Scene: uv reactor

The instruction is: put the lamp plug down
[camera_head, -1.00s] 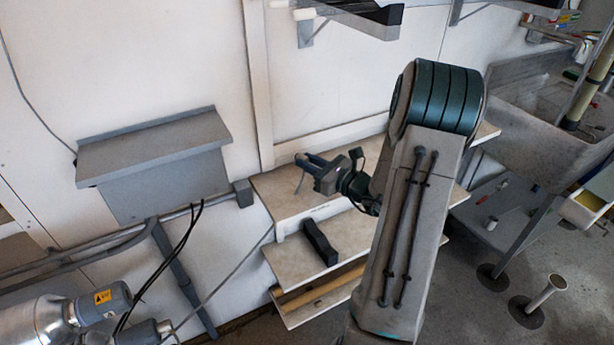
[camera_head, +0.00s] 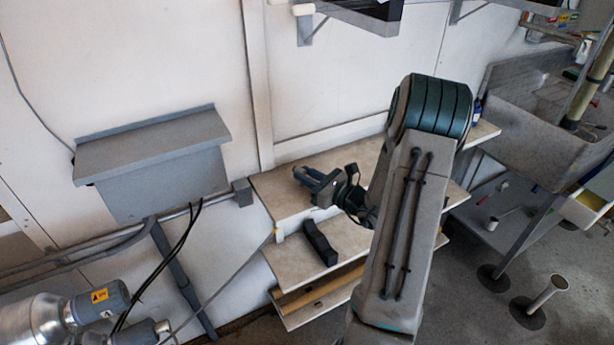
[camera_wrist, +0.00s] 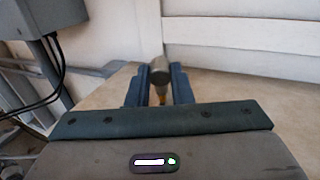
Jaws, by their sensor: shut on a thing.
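My gripper (camera_head: 309,178) is low over the upper board of the bench (camera_head: 274,194) by the wall. In the wrist view, my gripper (camera_wrist: 160,88) has its two blue-grey fingers closed on the lamp plug (camera_wrist: 158,68), a small grey cylinder end with a brownish-orange part below it. The plug's lower end is hidden by my gripper's body, so I cannot tell whether it touches the board. In the head view the plug is too small and too covered to make out.
A black block-shaped object (camera_head: 319,243) lies on the lower board. A grey wall box (camera_head: 155,165) with black cables is at the left, and a steel vessel (camera_head: 40,322) is at the lower left. The upper board's left part looks bare.

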